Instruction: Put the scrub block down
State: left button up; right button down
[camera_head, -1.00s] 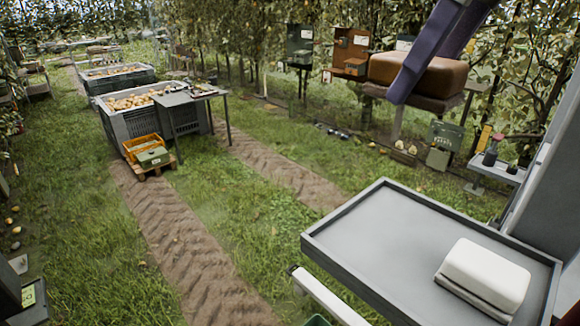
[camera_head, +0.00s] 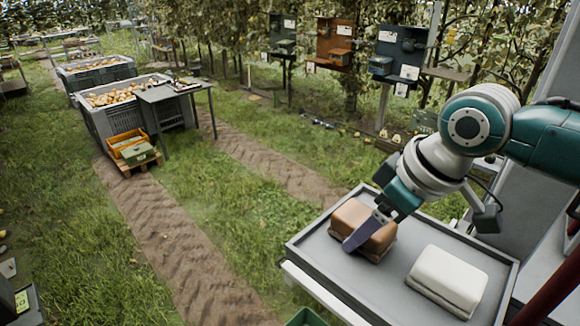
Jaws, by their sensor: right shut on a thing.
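The brown scrub block (camera_head: 352,216) has a darker underside and is at the left half of the grey tray (camera_head: 312,262). My right gripper (camera_head: 366,232) reaches down from the upper right and is shut on the block, with a purple finger across its near side. The block is level and sits at or just above the tray floor; I cannot tell whether it bears on it. The gripper's other finger is hidden. My left gripper is not in view.
A white block (camera_head: 449,277) on a grey base lies on the tray, right of the brown block with a gap between. The tray has a low raised rim. Beyond are grass, a dirt track (camera_head: 180,235), pear bins (camera_head: 110,115), and a small table (camera_head: 172,95).

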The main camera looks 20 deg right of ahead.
jog(key=shift+d+f+b, duration=0.2)
jog(key=shift+f+b, duration=0.2)
jog(key=shift+f, duration=0.3)
jog(key=shift+c, duration=2)
grip_release()
jog(key=shift+s, duration=0.1)
jog(key=o, duration=0.4)
jog(key=shift+f, duration=0.15)
jog(key=shift+a+r, duration=0.15)
jog(key=shift+r, duration=0.35)
jog(key=shift+a+r, duration=0.1)
jog(key=shift+r, duration=0.15)
jog(key=b+v, duration=0.1)
jog(key=v, duration=1.1)
jog(key=shift+b, duration=0.3)
